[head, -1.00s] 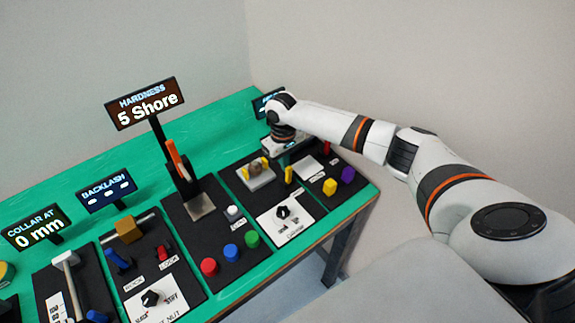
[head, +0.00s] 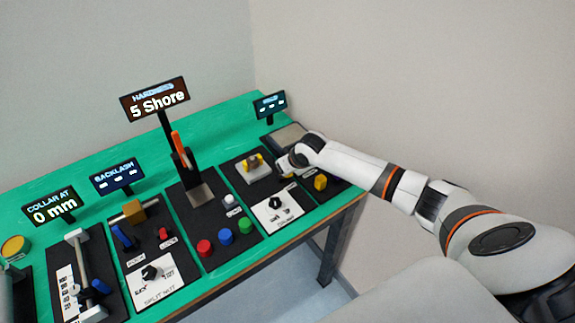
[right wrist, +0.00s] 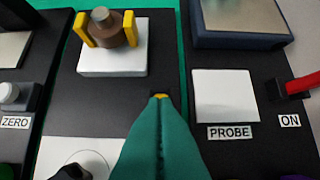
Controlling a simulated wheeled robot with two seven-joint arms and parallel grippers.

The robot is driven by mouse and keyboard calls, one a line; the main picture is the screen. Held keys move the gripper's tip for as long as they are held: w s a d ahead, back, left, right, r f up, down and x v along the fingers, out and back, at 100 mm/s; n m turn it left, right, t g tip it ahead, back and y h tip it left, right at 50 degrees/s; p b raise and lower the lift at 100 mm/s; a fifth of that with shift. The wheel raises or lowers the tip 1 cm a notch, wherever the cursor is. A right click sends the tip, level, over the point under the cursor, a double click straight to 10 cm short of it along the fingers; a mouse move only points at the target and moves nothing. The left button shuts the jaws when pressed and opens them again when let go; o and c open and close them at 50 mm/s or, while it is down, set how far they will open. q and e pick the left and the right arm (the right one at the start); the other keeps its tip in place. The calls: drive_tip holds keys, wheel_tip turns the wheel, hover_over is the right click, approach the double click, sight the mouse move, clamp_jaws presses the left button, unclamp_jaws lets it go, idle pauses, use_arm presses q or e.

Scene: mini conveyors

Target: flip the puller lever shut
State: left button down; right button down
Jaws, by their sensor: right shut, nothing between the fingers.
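The puller (head: 254,163) has two yellow jaws around a brown cylinder on a white block; the right wrist view shows it at upper left (right wrist: 108,30). A small yellow tip (right wrist: 161,96), probably the puller lever, shows just beyond my right gripper's fingertips. The green fingers hide the rest of it, and I cannot tell its tilt or whether they touch it. My right gripper (right wrist: 158,108) is shut and empty, low over the black panel, right of the puller block. In the head view my wrist covers this spot. My left gripper is not in view.
Right of the fingers lie a white PROBE pad (right wrist: 225,95) and a red lever (right wrist: 302,83) marked ON. A dark-sided box (right wrist: 245,35) stands behind the pad. A dial (head: 275,205) sits in front. The hardness press (head: 182,160) stands left.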

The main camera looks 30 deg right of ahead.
drive_tip(key=shift+w+f, duration=0.15)
drive_tip(key=shift+w, duration=0.05)
drive_tip(key=shift+w+f, duration=0.15)
drive_tip(key=shift+w, duration=0.05)
drive_tip(key=shift+w+a+f+b, duration=0.1)
drive_tip(key=shift+w+b, duration=0.3)
drive_tip(key=shift+b, duration=0.1)
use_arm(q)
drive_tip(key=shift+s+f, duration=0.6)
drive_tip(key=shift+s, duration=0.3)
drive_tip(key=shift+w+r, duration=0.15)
